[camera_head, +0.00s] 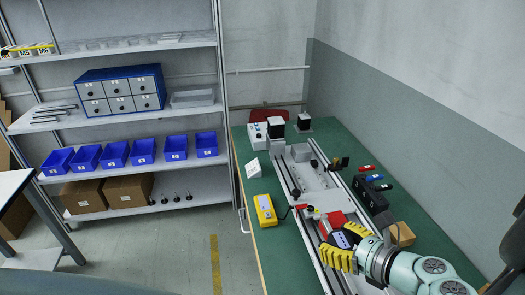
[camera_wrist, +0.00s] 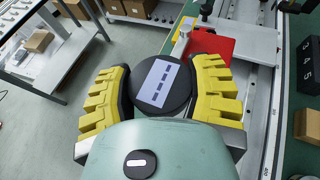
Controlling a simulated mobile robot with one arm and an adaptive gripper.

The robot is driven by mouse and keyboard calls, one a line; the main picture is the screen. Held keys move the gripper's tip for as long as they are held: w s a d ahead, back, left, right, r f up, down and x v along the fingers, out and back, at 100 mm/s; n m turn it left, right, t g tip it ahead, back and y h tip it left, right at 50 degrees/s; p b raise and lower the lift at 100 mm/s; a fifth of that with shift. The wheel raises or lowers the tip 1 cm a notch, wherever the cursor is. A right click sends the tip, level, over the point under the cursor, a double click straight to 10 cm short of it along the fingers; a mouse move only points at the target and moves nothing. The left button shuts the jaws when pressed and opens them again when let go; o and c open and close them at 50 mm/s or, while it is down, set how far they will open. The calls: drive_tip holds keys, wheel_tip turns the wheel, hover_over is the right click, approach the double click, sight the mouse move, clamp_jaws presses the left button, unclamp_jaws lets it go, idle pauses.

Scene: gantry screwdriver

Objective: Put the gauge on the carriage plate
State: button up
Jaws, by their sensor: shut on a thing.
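The gauge (camera_wrist: 163,85) is a round black disc with a pale display, seen face-on in the wrist view. My gripper (camera_wrist: 163,88) has yellow ribbed fingers closed on both sides of it. In the head view, my gripper (camera_head: 344,245) holds the gauge (camera_head: 341,240) over the near part of the railed gantry. A pale plate (camera_head: 312,178), which looks like the carriage plate, spans the rails beyond my gripper. A red pad (camera_wrist: 212,46) lies just past the gauge in the wrist view. Whether the gauge touches anything beneath is hidden.
A yellow handheld device (camera_head: 265,210) lies on the green bench (camera_head: 257,181) left of the rails. A black numbered block (camera_head: 371,200) and a tan block (camera_head: 402,234) stand to the right. Shelves with blue bins (camera_head: 115,154) stand at left.

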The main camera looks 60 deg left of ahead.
drive_tip(key=shift+s+a+r, duration=0.1)
drive_tip(key=shift+s+r, duration=0.05)
drive_tip(key=shift+s, duration=0.05)
drive_tip(key=shift+w+a, duration=0.2)
drive_tip(key=w+a+f+b, duration=0.1)
drive_tip(key=w+a+b, duration=0.5)
drive_tip(key=w+a, duration=0.3)
drive_tip(key=shift+w+f, duration=0.15)
drive_tip(key=shift+w, duration=1.35)
drive_tip(key=shift+a+f, duration=0.1)
drive_tip(key=shift+f, duration=1.7)
drive_tip(key=o, duration=1.3)
drive_tip(key=shift+f, duration=0.2)
